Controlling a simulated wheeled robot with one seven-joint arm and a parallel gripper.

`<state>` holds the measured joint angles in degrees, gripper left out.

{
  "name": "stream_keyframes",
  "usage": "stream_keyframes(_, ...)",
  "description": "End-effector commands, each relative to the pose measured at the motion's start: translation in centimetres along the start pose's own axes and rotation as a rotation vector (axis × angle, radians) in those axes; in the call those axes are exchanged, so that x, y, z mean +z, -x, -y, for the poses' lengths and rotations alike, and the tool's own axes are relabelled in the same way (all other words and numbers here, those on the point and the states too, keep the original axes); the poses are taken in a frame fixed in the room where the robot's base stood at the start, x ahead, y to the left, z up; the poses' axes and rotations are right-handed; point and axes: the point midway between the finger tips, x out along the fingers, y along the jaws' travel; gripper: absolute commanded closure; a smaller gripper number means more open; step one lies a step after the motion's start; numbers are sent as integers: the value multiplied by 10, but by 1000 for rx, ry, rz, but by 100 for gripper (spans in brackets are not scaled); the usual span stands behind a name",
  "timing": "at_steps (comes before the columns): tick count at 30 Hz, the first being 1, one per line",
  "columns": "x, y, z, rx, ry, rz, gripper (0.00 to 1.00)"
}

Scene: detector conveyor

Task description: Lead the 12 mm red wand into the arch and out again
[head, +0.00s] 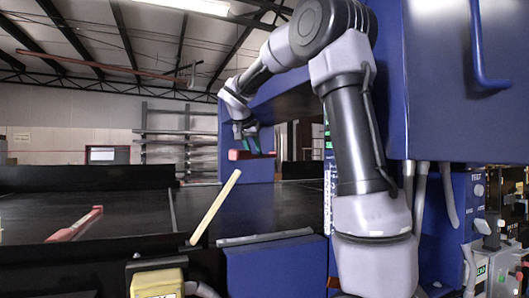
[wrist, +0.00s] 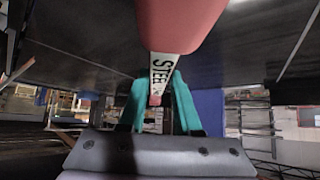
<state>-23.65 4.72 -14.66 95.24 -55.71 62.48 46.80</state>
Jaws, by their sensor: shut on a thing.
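My gripper (head: 247,144), with teal fingers, is shut on a red wand (head: 238,155), held level above the dark belt. In the wrist view the gripper (wrist: 160,100) pinches the wand's white part, which bears black letters beginning "STEE". The wand's thick red end (wrist: 180,25) is close to the camera. The blue arch (head: 430,90) stands over the belt, and its far leg (head: 228,125) shows behind the gripper. I cannot tell how far the wand is within the opening. No size mark is readable on the wand.
Another red wand (head: 75,224) lies on the dark conveyor (head: 130,205) at the left. A pale stick (head: 215,207) rises at a slant near the front edge, above a yellow box (head: 157,283). Metal racks (head: 165,130) stand behind. The belt below the held wand looks clear.

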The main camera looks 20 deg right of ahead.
Motion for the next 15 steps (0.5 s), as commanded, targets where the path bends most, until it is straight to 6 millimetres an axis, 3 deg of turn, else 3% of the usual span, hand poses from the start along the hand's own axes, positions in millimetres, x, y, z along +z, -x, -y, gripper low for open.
stream_keyframes(15, 33, 34, 57, -2, 2, 0, 100)
